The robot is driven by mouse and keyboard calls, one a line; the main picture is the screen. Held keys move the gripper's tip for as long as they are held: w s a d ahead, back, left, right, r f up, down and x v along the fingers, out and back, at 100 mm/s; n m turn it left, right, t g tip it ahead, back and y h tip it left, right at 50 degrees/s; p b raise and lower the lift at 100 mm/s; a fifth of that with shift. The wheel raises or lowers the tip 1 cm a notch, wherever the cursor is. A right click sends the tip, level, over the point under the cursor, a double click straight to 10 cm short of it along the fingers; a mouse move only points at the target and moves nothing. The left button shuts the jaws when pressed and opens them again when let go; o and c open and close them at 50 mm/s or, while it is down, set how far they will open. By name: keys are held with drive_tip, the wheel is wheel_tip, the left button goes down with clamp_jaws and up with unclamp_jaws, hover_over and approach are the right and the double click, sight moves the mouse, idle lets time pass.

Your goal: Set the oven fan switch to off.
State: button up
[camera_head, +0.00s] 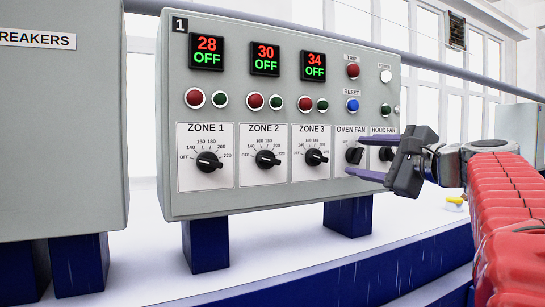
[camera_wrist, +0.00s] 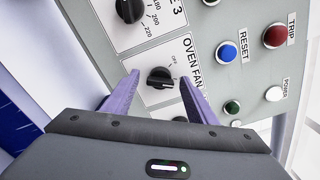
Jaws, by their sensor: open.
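The oven fan switch (camera_head: 354,155) is a black rotary knob on a white plate labelled OVEN FAN, on the right part of the grey control panel (camera_head: 290,203). In the wrist view the oven fan switch (camera_wrist: 160,78) shows between and beyond my fingertips, with small OFF lettering beside it. I cannot tell clearly which mark its pointer is at. My gripper (camera_head: 366,157) is open in front of the panel, one finger above the other, with the knob near its fingertips. In the wrist view my gripper (camera_wrist: 160,80) has two purple fingers spread around the knob, holding nothing.
The hood fan switch (camera_head: 386,154) is close on the right, partly behind my gripper. Zone 3's knob (camera_head: 316,157) is to the left. The blue reset button (camera_head: 352,105) and red trip lamp (camera_head: 352,71) are above. A breakers cabinet (camera_head: 60,130) stands at far left.

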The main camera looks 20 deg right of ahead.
drive_tip(key=shift+c, duration=0.3)
drive_tip(key=c, duration=0.9)
drive_tip(key=shift+d, duration=0.2)
drive_tip(key=shift+c, duration=0.5)
drive_tip(key=shift+a, duration=0.15)
drive_tip(key=shift+f+n, duration=0.1)
drive_tip(key=shift+n, duration=0.3)
drive_tip(key=n, duration=0.5)
drive_tip(key=shift+f, duration=0.1)
drive_tip(key=n, duration=0.6)
drive_tip(key=shift+f, duration=0.15)
